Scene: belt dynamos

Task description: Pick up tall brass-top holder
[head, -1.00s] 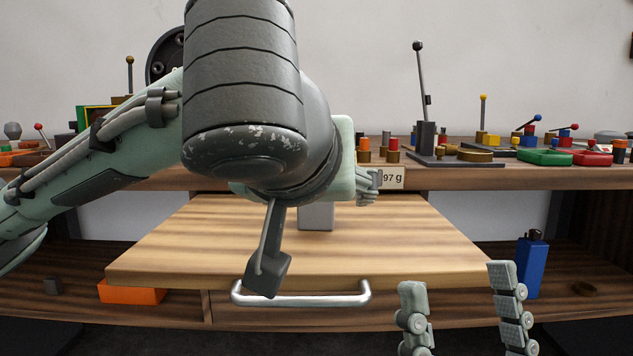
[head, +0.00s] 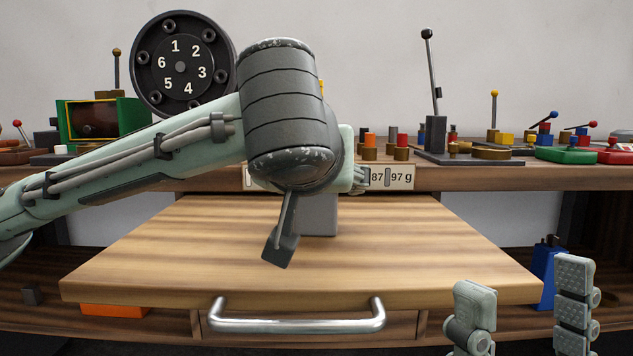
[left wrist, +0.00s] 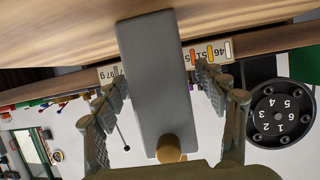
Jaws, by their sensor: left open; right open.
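The tall holder (left wrist: 152,85) is a grey upright block with a round brass top (left wrist: 169,148), seen upside down in the left wrist view. In the head view only the lower part of the grey holder (head: 320,216) shows on the wooden board; my left arm hides its top. My left gripper (left wrist: 160,88) is open, with one finger on each side of the block. A gap shows on both sides. In the head view its fingers are mostly hidden behind the wrist. My right gripper (head: 524,285) is open and empty at the lower right, in front of the board.
The wooden board (head: 420,255) has a metal handle (head: 297,322) at its front edge and is otherwise clear. The shelf behind carries a black numbered dial (head: 180,65), a green-framed box (head: 100,120), a lever stand (head: 434,135) and small coloured parts. A blue object (head: 546,270) stands lower right.

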